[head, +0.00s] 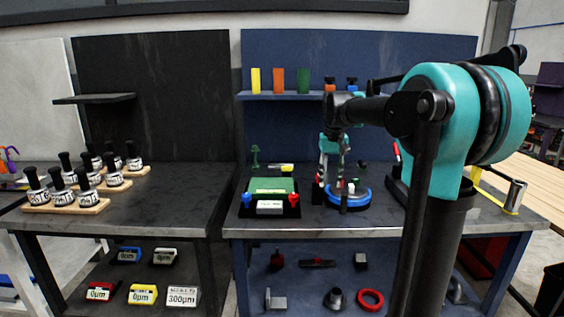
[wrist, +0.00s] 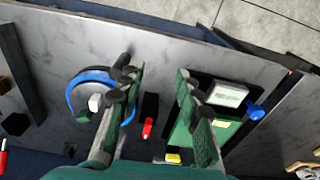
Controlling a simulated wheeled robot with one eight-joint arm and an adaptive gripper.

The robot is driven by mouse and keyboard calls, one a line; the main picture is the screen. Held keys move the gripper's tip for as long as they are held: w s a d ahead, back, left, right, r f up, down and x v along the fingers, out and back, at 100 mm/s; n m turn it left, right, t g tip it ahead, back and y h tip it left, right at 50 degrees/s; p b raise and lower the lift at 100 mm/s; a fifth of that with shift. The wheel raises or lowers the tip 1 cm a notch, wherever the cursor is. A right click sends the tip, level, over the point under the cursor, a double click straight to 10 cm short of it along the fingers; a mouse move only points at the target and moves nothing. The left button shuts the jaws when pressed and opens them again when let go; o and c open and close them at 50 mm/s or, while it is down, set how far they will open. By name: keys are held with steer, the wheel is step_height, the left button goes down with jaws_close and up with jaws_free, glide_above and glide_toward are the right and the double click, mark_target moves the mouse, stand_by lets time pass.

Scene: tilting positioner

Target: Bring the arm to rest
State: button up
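My gripper (head: 334,180) hangs fingers-down over the right workbench at the end of my arm. In the wrist view its two green fingers (wrist: 160,76) are wide apart, with nothing between them but bench top and a small black block with a red part (wrist: 148,128) below. A round blue-rimmed device (wrist: 74,88) lies below and beside the left finger, partly hidden by it.
The fixture also shows in the head view (head: 272,186), with blue and red knobs. The blue shelf (head: 290,96) behind holds yellow, orange and green blocks. The dark left bench (head: 180,190) carries several black-handled weights on wooden racks. A metal cylinder (head: 516,195) stands at the right edge.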

steer(key=s+d+f+t, duration=0.3)
steer(key=s+f, duration=2.2)
steer(key=s, duration=0.1)
